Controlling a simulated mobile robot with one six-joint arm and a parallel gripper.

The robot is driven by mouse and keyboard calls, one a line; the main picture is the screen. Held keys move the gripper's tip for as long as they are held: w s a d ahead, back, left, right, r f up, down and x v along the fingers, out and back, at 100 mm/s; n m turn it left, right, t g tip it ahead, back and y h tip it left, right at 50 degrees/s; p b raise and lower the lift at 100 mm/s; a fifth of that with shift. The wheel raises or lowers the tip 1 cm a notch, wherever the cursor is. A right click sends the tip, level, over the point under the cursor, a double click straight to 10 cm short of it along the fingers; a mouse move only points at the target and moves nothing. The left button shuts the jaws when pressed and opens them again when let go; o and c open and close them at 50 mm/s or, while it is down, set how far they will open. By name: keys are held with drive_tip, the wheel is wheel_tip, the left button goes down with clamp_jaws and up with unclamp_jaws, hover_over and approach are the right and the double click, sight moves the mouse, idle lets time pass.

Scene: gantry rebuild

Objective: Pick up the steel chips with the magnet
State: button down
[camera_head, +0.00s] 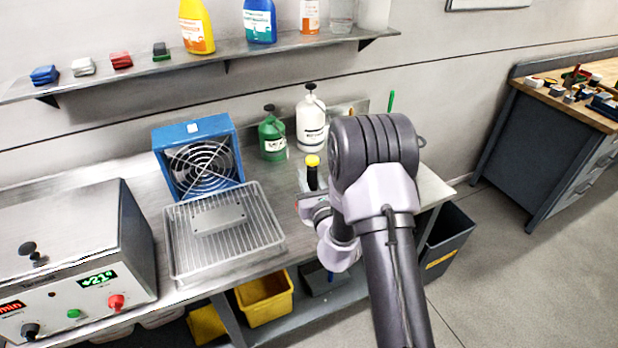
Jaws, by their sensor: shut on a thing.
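A black handle with a yellow top (312,172), which looks like the magnet, stands upright at my gripper (308,199) over the right part of the steel bench. My gripper is small in view and partly covered by my own wrist. It is shut on this handle; the fingertips and the magnet's lower end are not clear. I cannot make out any steel chips. A wire tray (268,246) with a flat grey metal block (219,218) on it lies left of my gripper.
A blue fan unit (232,150), a green bottle (272,140) and a white bottle (311,128) stand behind on the bench. A control box (90,240) is at left. A dark bin (450,240) stands on the floor at right. Yellow bins (265,300) sit below.

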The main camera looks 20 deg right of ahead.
drive_tip(key=shift+s+d+f, duration=0.1)
drive_tip(key=shift+s+d, duration=0.1)
drive_tip(key=shift+s+d+b, duration=0.45)
drive_tip(key=shift+s+d, duration=0.35)
drive_tip(key=shift+s, duration=0.05)
drive_tip(key=shift+f, duration=0.1)
drive_tip(key=shift+f+b, duration=0.9)
drive_tip(key=shift+r, duration=0.15)
